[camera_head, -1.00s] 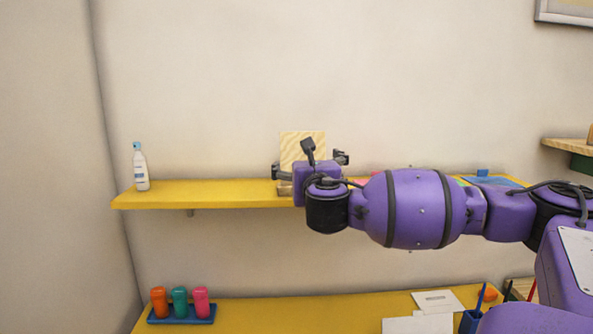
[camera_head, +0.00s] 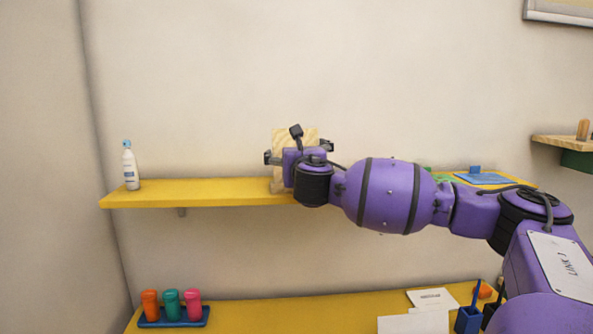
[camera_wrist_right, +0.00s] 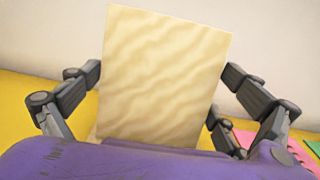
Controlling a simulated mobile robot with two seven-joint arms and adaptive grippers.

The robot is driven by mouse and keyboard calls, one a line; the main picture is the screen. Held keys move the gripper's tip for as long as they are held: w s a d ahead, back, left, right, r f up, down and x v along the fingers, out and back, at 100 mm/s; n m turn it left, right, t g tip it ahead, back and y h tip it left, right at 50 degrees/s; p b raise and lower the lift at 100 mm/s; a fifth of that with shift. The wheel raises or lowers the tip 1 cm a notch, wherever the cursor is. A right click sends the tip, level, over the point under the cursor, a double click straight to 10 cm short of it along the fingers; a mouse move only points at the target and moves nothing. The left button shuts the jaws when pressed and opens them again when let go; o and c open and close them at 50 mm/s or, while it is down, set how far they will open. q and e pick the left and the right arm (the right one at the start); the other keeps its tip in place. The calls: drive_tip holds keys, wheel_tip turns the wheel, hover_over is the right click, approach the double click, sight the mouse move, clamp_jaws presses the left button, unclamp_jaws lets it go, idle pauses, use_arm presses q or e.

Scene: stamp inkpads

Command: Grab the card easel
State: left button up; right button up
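The card easel (camera_wrist_right: 163,80) is a pale wooden board with wavy grain, standing upright on the yellow shelf. In the head view its upper part (camera_head: 281,138) shows behind my right gripper (camera_head: 298,152), which hides most of the rest. In the right wrist view, the fingers of my right gripper (camera_wrist_right: 162,75) are spread wide, one on each side of the board. They lie close to its edges; whether they touch it I cannot tell. My left gripper is not in view.
A white bottle (camera_head: 130,168) stands at the left of the yellow shelf (camera_head: 200,193). Green pads (camera_head: 440,177) and a blue pad (camera_head: 483,179) lie at its right. A pink item (camera_wrist_right: 270,146) is near the right fingers. Below, a lower surface (camera_head: 300,314) holds colored stampers (camera_head: 172,305) and cards.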

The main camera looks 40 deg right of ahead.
drive_tip(key=c, duration=0.7)
drive_tip(key=shift+r, duration=0.1)
